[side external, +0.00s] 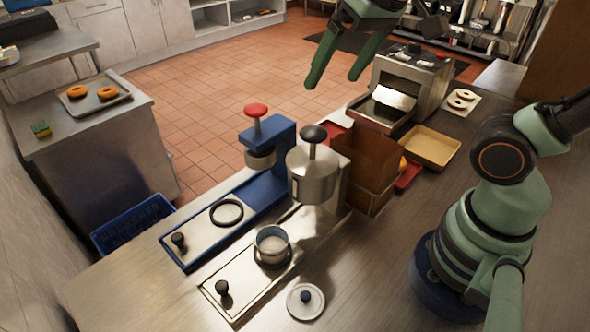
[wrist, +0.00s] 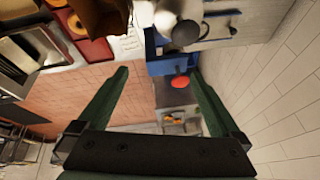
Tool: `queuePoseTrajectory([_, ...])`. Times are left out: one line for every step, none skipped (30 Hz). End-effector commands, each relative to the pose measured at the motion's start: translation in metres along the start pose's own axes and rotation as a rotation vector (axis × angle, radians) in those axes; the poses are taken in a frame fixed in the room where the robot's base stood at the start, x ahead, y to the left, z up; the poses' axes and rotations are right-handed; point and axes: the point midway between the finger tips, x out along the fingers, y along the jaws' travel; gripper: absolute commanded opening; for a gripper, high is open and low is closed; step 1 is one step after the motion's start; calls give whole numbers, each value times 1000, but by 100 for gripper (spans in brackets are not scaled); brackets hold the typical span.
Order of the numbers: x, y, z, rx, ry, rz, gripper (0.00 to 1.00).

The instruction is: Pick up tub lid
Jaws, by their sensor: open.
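The tub lid (side external: 305,300) is a round, pale metal disc with a black knob, lying flat on the steel counter near the front edge of the side view. A small metal tub (side external: 272,242) stands upright to its upper left, on the plate under the silver press. My gripper (side external: 335,80) is high up at the top of the side view, far from the lid, with its green fingers spread and nothing between them. In the wrist view my gripper (wrist: 160,85) is also open and empty. The lid cannot be made out in the wrist view.
A blue press with a red knob (side external: 256,110) and a silver press with a black knob (side external: 314,134) stand left of centre. A brown box (side external: 366,165), a yellow tray (side external: 430,147) and a toaster (side external: 412,80) stand behind. The counter right of the lid is clear.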

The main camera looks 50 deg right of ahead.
Motion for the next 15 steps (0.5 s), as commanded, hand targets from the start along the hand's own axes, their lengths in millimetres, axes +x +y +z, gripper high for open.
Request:
queuePoseTrajectory([0,-13,4,45,-28,-8,100])
queuePoseTrajectory([0,-19,7,83,-45,-10,100])
queuePoseTrajectory([0,-28,12,135,-68,-11,100])
queuePoseTrajectory([0,-35,15,175,-86,-10,100])
queuePoseTrajectory([-1,-42,18,215,-104,-8,100])
queuePoseTrajectory([-1,-52,24,271,-128,-2,100])
queuePoseTrajectory([-2,-59,28,312,-145,4,100])
queuePoseTrajectory([-3,-66,32,354,-163,13,100])
queuePoseTrajectory([-4,-75,38,409,-184,25,100])
queuePoseTrajectory([-5,-81,43,451,-201,38,100])
queuePoseTrajectory([-6,-88,48,493,-214,49,100])
queuePoseTrajectory([-7,-96,55,547,-233,70,100])
queuePoseTrajectory([-9,-102,60,588,-243,84,100])
queuePoseTrajectory([-10,-108,65,627,-254,101,100])
queuePoseTrajectory([-12,-115,72,677,-266,122,100])
